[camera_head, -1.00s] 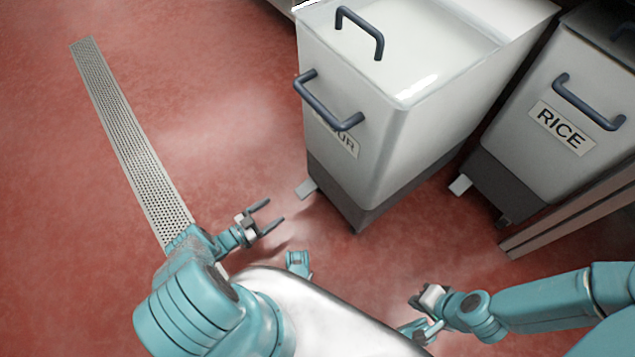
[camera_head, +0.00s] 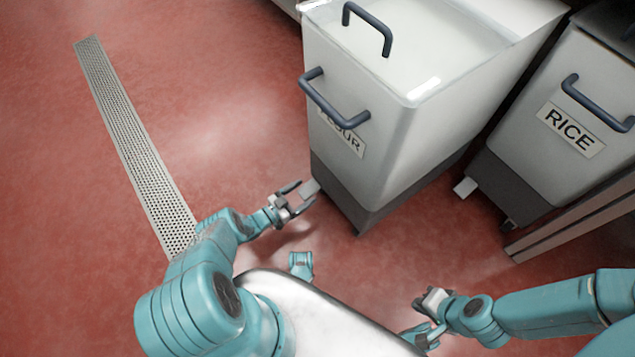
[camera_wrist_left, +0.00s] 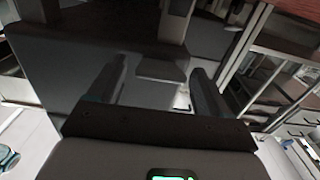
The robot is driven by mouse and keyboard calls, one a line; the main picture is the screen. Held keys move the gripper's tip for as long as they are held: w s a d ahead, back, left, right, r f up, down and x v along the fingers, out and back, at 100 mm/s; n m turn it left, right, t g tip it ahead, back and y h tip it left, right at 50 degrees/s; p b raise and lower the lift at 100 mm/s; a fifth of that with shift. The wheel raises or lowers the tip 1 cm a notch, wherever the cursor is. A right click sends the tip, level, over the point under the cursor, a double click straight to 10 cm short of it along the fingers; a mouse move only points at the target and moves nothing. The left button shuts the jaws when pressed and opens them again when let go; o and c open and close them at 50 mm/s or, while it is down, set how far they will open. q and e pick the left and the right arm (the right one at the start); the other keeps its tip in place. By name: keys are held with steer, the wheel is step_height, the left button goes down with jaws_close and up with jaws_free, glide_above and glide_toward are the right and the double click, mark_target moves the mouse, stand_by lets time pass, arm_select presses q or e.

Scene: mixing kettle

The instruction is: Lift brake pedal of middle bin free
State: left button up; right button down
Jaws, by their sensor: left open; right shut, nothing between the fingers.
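The white bin labelled FLOUR (camera_head: 390,130) stands on a dark grey base. Its pale brake pedal (camera_head: 311,187) sticks out low at the front left of that base. My left gripper (camera_head: 305,193) is open, with its fingertips right at the pedal. In the left wrist view, a flat grey plate (camera_wrist_left: 160,70), likely the pedal, shows ahead between the two open fingers (camera_wrist_left: 158,82). I cannot tell whether a finger touches it. My right gripper (camera_head: 424,300) is shut and empty, low over the floor at the lower right.
A bin labelled RICE (camera_head: 560,110) with its own pale pedal (camera_head: 465,187) stands to the right, beside a low beam (camera_head: 570,217). A floor drain grate (camera_head: 135,145) runs along the left. The red floor (camera_head: 230,90) between grate and FLOUR bin is clear.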

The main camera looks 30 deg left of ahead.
arm_select(q)
steer(key=shift+b+x, duration=0.3)
steer(key=shift+x, duration=0.8)
steer(key=shift+w+d, duration=0.2)
steer(key=shift+w, duration=0.3)
